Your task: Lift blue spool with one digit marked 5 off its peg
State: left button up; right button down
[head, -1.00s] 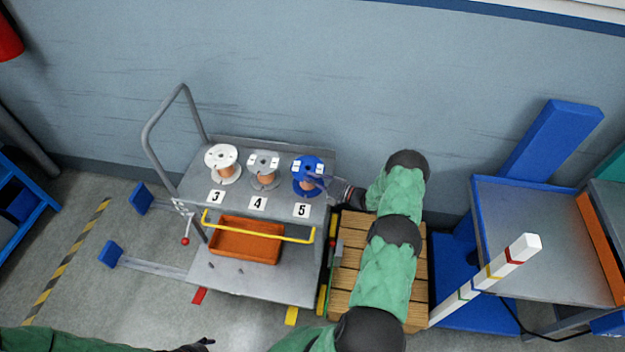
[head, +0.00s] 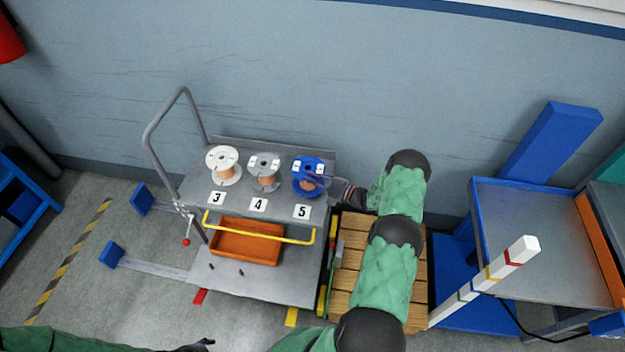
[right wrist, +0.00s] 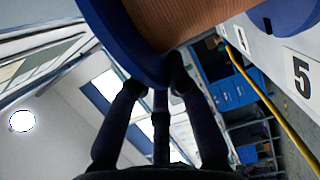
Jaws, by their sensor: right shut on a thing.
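The blue spool (head: 308,164) with copper-coloured wire stands at the right end of the trolley's top shelf, behind the label 5 (head: 302,211). My right gripper (head: 322,182) reaches it from the right and is shut on its upper blue flange. In the right wrist view the fingers (right wrist: 158,80) meet the edge of the blue flange (right wrist: 118,38), with the wire (right wrist: 185,18) beside it. The peg under the spool is hidden, and I cannot tell whether the spool is clear of the shelf. My left gripper (head: 198,345) shows only partly at the bottom edge; its jaws are unclear.
A grey spool (head: 264,165) and a white spool (head: 222,158) stand left of the blue one, behind labels 4 and 3. An orange bin (head: 247,240) and a yellow bar (head: 258,232) are in front and lower. The wall is behind; a wooden-slatted surface (head: 345,258) is right.

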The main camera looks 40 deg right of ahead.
jog(key=shift+r+p, duration=0.85)
jog(key=shift+r, duration=0.55)
dwell(0.9)
jog(key=shift+r+p, duration=1.1)
jog(key=shift+r, duration=0.55)
jog(key=shift+r+p, duration=1.2)
jog(key=shift+r, duration=0.55)
jog(key=shift+r, duration=0.1)
jog(key=shift+r+p, duration=1.15)
jog(key=shift+r, duration=0.35)
jog(key=shift+r, duration=0.1)
jog(key=shift+r+p, duration=1.45)
jog(key=shift+r, duration=0.45)
